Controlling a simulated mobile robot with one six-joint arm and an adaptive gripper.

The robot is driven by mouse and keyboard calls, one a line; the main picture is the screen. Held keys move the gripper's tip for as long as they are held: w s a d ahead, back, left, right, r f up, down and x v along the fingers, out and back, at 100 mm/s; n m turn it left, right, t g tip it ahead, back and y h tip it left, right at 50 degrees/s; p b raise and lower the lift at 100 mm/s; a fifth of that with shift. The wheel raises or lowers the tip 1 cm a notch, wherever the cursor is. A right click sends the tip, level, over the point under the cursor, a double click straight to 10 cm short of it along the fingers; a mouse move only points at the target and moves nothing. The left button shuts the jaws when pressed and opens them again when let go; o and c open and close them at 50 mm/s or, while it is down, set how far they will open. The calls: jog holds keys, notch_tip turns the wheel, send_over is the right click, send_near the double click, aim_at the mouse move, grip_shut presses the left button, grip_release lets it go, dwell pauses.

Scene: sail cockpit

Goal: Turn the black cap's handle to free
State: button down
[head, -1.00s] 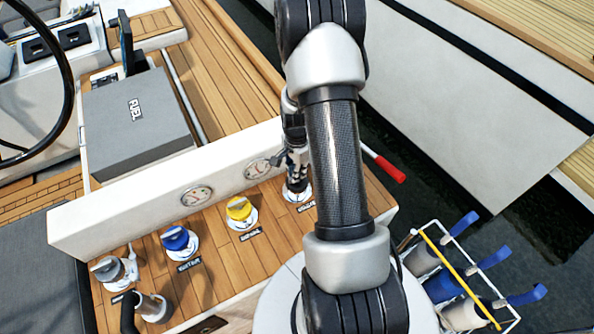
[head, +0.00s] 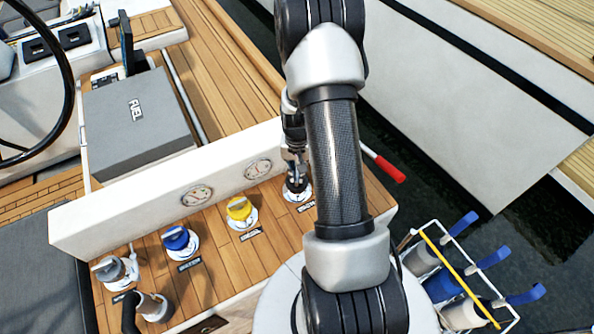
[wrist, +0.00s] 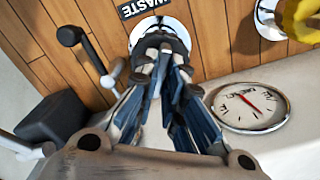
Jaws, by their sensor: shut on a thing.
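The black cap (head: 298,190) sits in its white round base on the teak deck at the right end of the row of caps. In the wrist view the black cap (wrist: 160,40) stands by the WASTE label (wrist: 143,8), partly hidden behind the fingers. My gripper (head: 294,178) is over the cap from above. In the wrist view my gripper (wrist: 158,66) is shut on the cap's handle, which the fingers mostly hide. I cannot tell the handle's exact angle.
A yellow cap (head: 239,209) and a blue cap (head: 176,238) stand to the left. Gauges (head: 258,169) sit on the white coaming behind. A black lever (wrist: 70,37) is near the gripper. A rack of bottles (head: 462,283) stands at the right.

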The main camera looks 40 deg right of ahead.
aim_at(297, 174)
jog(key=n, duration=0.6)
jog(key=shift+n, duration=0.3)
dwell(0.4)
jog(key=c, duration=1.7)
grip_release()
notch_tip(297, 174, up, 12)
jog(key=shift+r, duration=0.1)
